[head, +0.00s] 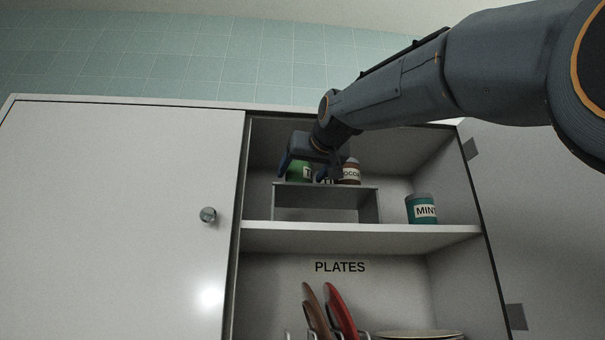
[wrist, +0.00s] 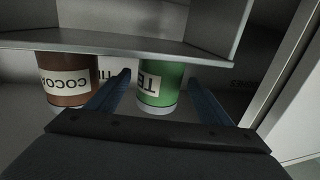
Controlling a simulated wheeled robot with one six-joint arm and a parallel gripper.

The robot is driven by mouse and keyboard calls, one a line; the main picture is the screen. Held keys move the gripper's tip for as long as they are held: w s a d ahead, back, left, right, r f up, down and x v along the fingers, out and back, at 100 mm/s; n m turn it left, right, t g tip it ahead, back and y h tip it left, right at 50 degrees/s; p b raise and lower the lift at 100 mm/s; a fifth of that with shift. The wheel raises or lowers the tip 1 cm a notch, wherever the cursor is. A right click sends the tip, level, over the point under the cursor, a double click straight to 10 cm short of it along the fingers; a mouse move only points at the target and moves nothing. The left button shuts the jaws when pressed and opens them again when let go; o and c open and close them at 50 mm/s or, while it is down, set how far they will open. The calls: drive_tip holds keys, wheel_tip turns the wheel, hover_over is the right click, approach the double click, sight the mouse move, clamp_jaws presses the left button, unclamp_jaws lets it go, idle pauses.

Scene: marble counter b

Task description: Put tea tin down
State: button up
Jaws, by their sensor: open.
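The green tea tin (head: 298,172) stands on the small grey riser (head: 325,187) on the upper shelf of the open cabinet. In the head view my gripper hides part of it. In the wrist view, which is upside down, the tea tin (wrist: 162,88) shows its label reading "TE". My gripper (head: 309,172) is open in front of the riser. In the wrist view my gripper (wrist: 158,78) has one finger on each side of the tin, with a visible gap to each. I cannot tell how deep the fingers reach around it.
A brown cocoa tin (head: 350,171) stands close beside the tea tin on the riser. A teal mint tin (head: 421,210) stands on the upper shelf (head: 280,238) to the right. Plates (head: 340,308) stand below. The left cabinet door (head: 120,210) is closed; the right door (head: 540,220) is open.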

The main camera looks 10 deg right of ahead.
drive_tip(key=s+d+b, duration=0.2)
drive_tip(key=s+b, duration=0.2)
drive_tip(key=s, duration=0.7)
drive_tip(key=shift+s+d+b, duration=0.2)
drive_tip(key=shift+s+b, duration=0.05)
drive_tip(key=shift+b, duration=0.15)
